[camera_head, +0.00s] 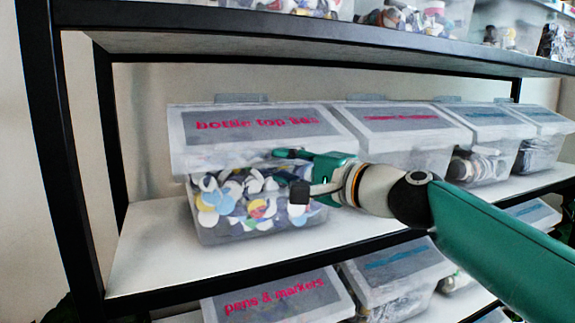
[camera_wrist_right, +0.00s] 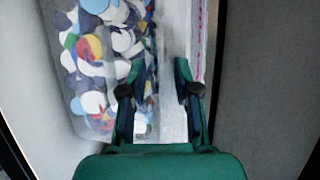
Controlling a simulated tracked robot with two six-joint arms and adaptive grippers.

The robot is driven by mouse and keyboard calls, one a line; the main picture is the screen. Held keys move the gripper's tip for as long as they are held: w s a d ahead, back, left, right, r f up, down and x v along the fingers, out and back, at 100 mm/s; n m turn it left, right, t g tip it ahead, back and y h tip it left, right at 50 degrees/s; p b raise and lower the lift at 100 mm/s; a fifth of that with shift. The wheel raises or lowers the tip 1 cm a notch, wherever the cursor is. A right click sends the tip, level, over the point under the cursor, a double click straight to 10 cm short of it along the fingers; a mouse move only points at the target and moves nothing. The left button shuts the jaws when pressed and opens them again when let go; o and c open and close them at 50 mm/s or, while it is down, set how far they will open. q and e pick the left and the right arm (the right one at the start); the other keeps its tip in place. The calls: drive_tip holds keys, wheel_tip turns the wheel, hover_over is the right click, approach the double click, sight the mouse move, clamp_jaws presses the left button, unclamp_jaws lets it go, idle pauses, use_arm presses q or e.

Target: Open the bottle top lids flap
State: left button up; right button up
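The bottle top lids bin (camera_head: 262,232) is a clear box of colourful caps on the middle shelf. Its grey flap (camera_head: 258,126) with pink lettering is down. My right gripper (camera_head: 293,173) is in front of the bin, at the flap's lower front edge. Its fingers are apart, one above the other, with nothing held. In the right wrist view, the open fingers (camera_wrist_right: 160,82) lie on either side of a pale strip along the flap's edge (camera_wrist_right: 173,60), with the caps to the left. I cannot tell whether a finger touches the flap. My left gripper is out of view.
More lidded bins (camera_head: 405,125) stand close on the right. The upper shelf (camera_head: 300,35) runs above the flap with some open space between. A pens and markers bin (camera_head: 275,298) is below. A black shelf post (camera_head: 65,170) stands at the left.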

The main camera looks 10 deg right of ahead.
clamp_jaws()
drive_tip(key=shift+f, duration=0.1)
wheel_tip(320, 180, up, 13)
drive_tip(key=s+p, duration=0.1)
drive_tip(key=p, duration=1)
drive_tip(key=shift+s+d+r, duration=0.2)
drive_tip(key=shift+s+d, duration=0.2)
